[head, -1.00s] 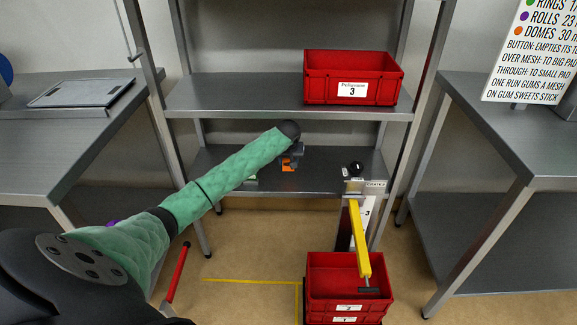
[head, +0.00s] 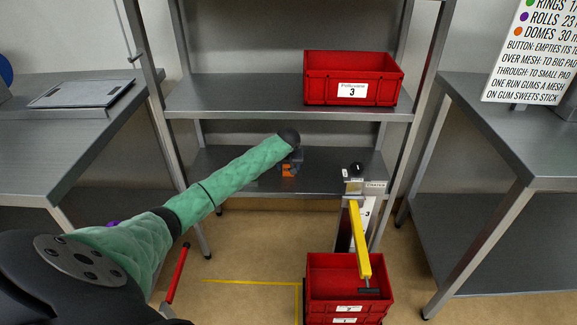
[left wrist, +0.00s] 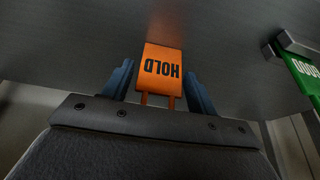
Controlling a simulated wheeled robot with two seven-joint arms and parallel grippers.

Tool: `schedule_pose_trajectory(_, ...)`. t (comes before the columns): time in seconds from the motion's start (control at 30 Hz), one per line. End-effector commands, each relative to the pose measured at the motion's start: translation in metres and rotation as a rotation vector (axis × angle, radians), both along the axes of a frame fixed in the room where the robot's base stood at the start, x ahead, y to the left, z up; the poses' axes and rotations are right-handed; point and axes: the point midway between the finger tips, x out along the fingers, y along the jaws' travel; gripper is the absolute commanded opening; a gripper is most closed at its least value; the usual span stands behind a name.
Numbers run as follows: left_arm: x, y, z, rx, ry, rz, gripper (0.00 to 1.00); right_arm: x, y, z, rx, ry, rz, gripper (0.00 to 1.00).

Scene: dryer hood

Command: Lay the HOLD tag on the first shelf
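The orange HOLD tag (head: 289,172) is at the lower shelf (head: 335,180) of the rack, in the head view. In the left wrist view the tag (left wrist: 160,66) faces me, its word upside down, with two thin orange legs running toward my gripper. My left gripper (head: 292,164) is low over this shelf, at the tag. In the left wrist view its blue-grey fingers (left wrist: 160,82) stand apart on both sides of the tag, with a visible gap on each side. I cannot tell whether the tag touches the shelf. My right gripper is not in view.
A green tag (left wrist: 303,76) with a metal piece shows at the right of the left wrist view. A red crate (head: 352,78) stands on the upper shelf. A yellow bar (head: 360,238) slopes over stacked red crates (head: 346,290). Steel tables (head: 50,150) flank the rack.

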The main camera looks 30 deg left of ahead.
Motion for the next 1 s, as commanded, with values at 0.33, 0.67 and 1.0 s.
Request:
schedule_pose_trajectory(0.33, 0.0, 0.0, 0.0, 0.001, -0.001, 0.0, 0.66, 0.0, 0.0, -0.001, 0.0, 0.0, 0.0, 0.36)
schedule_pose_trajectory(0.67, -0.018, -0.011, 0.029, 0.001, 0.002, -0.001, 0.66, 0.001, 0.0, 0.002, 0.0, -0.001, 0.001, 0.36)
schedule_pose_trajectory(1.0, -0.071, -0.044, 0.029, 0.0, 0.001, -0.002, 0.66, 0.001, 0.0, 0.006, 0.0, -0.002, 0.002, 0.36)
